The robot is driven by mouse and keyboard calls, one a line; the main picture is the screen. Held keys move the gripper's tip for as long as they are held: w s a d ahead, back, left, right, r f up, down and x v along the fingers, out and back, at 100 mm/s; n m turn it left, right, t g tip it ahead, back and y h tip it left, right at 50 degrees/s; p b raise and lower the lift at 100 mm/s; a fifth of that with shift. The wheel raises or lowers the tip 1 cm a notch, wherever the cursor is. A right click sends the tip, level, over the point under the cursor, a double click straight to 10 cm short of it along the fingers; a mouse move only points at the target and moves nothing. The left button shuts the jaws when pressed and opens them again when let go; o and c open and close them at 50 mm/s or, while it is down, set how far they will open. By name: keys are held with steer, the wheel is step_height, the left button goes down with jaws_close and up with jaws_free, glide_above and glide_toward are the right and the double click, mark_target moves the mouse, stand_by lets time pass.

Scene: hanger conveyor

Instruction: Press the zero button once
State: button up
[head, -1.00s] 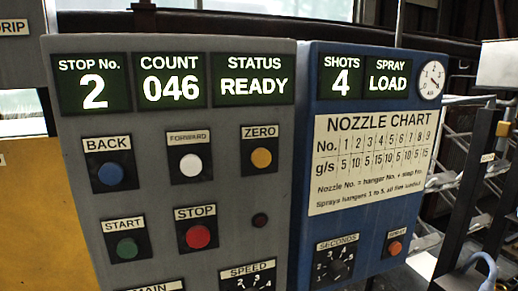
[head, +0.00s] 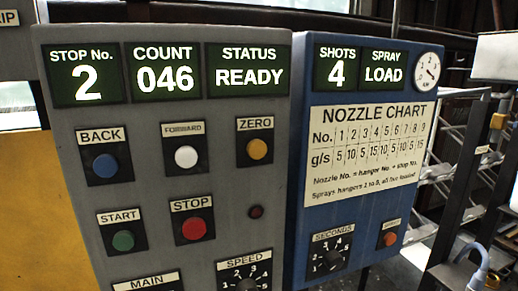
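The zero button (head: 257,149) is a round yellow-orange button under a ZERO label, at the upper right of the grey control panel (head: 165,195). Nothing covers it. The count display (head: 166,75) reads 046, the stop number display (head: 85,77) reads 2, and the status display (head: 248,71) reads READY. My gripper does not show in the head view.
Nearby on the panel are the white forward button (head: 186,156), blue back button (head: 105,165), red stop button (head: 194,228) and green start button (head: 123,240). A blue spray panel (head: 300,215) stands at the right; its displays read 4 and LOAD.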

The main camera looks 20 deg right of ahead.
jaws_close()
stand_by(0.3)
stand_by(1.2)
